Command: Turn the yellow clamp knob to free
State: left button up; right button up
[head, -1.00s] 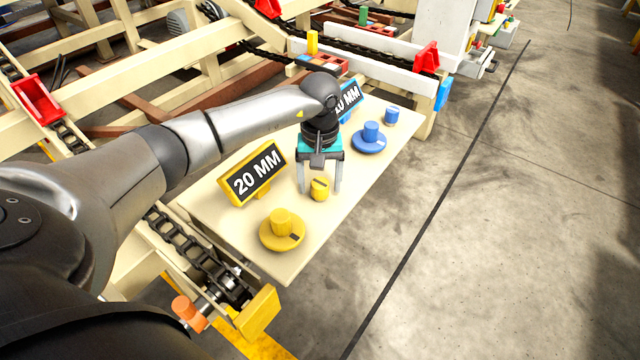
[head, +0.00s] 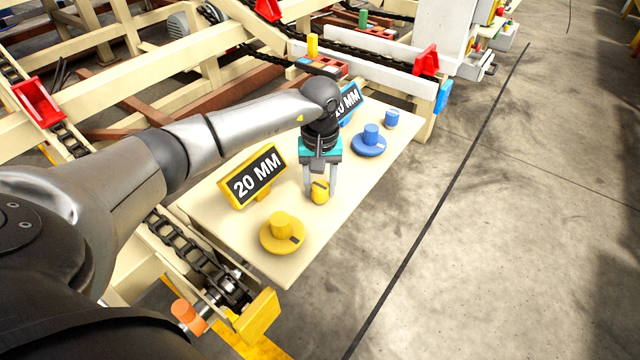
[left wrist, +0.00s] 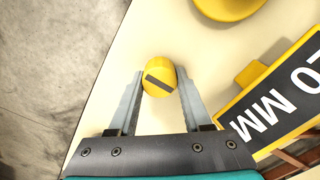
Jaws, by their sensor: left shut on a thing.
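The small yellow clamp knob (head: 320,191) stands on the cream panel (head: 345,205), beside the yellow "20 MM" sign (head: 253,176). In the left wrist view the knob (left wrist: 159,78) shows a dark bar across its top, running diagonally. My left gripper (head: 320,188) points down from above with its two fingers shut on the knob, one on each side. A larger yellow dial (head: 281,232) with a round base and raised grip sits nearer on the same panel. My right gripper is in neither view.
A blue dial (head: 369,142), a small blue knob (head: 392,119) and a blue-framed sign (head: 348,102) stand farther along the panel. A chain conveyor (head: 185,245) runs along the left. Open concrete floor lies right of the panel.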

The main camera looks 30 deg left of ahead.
pick_arm(q)
grip_shut()
jog(key=shift+r+n, duration=0.1)
jog(key=shift+n, duration=0.5)
jog(key=shift+n+p, duration=0.55)
jog(key=shift+n, duration=0.05)
jog(key=n+p, duration=0.1)
jog(key=n, duration=0.3)
jog(key=shift+s+a+n+p, duration=0.1)
jog(key=shift+n+p, duration=0.2)
jog(key=shift+p, duration=0.1)
jog(key=n+p, duration=0.3)
jog(key=n, duration=0.5)
jog(key=shift+s+p, duration=0.1)
jog(key=shift+p, duration=0.25)
jog(key=shift+n+p, duration=0.7)
jog(key=shift+n, duration=0.9)
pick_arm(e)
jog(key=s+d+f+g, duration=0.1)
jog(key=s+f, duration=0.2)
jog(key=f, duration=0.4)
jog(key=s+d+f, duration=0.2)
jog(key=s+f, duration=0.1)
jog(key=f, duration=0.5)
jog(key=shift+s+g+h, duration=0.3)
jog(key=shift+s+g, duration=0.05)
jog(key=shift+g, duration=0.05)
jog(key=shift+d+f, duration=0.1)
